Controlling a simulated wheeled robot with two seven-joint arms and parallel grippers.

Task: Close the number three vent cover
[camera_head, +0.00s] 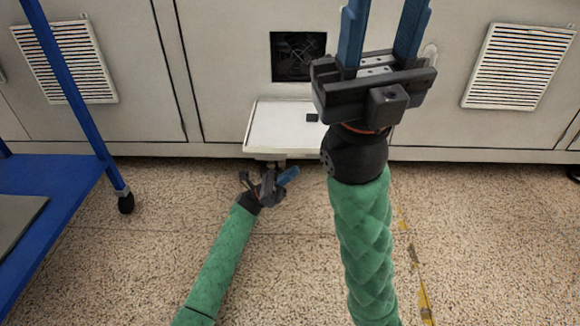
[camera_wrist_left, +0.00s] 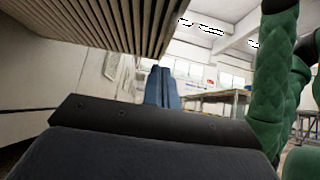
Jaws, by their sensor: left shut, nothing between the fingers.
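The open vent cover (camera_head: 285,128) is a pale panel that hangs out flat from the wall below a dark square opening (camera_head: 298,57) with a fan in it. A small dark block (camera_head: 312,118) is on its inner face. No number is readable. My left gripper (camera_head: 289,176) is low, just under the cover's front edge, with shut, empty blue fingers. In the left wrist view the cover's slatted outer face (camera_wrist_left: 105,22) is above the shut fingers (camera_wrist_left: 163,88); contact cannot be told. My right gripper (camera_head: 383,30) is raised with its blue fingers apart; their tips are out of frame.
Closed slatted vents are on the wall at left (camera_head: 66,60) and right (camera_head: 519,66). A blue wheeled cart (camera_head: 70,175) stands at the left. The speckled floor (camera_head: 150,230) in front of the wall is mostly clear. My raised right arm hides some wall right of the opening.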

